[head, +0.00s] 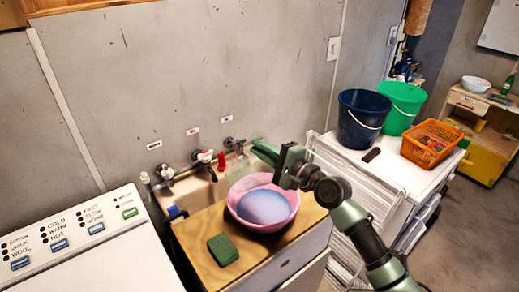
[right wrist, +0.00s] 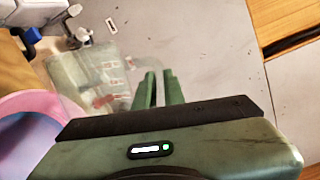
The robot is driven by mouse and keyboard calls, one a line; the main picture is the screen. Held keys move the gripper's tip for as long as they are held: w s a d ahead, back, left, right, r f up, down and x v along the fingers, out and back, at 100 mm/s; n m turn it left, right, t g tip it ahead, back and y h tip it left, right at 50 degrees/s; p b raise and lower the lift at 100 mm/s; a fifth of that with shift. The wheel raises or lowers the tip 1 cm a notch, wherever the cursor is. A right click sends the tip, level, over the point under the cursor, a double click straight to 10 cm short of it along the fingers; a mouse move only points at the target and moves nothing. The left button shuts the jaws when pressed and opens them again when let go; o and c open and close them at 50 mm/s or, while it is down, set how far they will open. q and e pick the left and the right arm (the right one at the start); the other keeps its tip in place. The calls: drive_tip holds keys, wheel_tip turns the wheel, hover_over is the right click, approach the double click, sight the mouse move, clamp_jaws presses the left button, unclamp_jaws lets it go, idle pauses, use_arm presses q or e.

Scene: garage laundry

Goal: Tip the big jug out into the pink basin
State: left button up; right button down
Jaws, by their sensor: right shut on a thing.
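The pink basin (head: 240,215) stands on the wooden top beside the sink, with a smooth lilac-blue surface inside it. Its rim also shows at the left of the right wrist view (right wrist: 25,103). My right gripper (head: 266,152) is above the basin's back edge. Its fingers (right wrist: 158,88) are close together, shut on the big jug (right wrist: 78,75). The jug is see-through, seems tilted, and lies left of the fingers in the right wrist view. In the head view it is hard to make out. Whether liquid remains in it I cannot tell. My left gripper is out of view.
A green sponge (head: 223,249) lies on the wooden top (head: 200,235). Taps (head: 204,156) stand behind the sink. A washing machine (head: 100,255) is at left. A dark bucket (head: 358,120), green bucket (head: 403,105) and orange basket (head: 430,145) stand at right.

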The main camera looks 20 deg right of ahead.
sight(260, 164)
wheel_tip(260, 164, up, 3)
drive_tip(key=p, duration=0.2)
drive_tip(key=shift+f+p, duration=0.1)
drive_tip(key=shift+p, duration=0.2)
drive_tip(key=shift+r, duration=1.65)
drive_tip(key=n+b, duration=0.1)
drive_tip(key=n, duration=0.2)
drive_tip(key=r+n+b, duration=0.1)
drive_tip(key=n, duration=0.3)
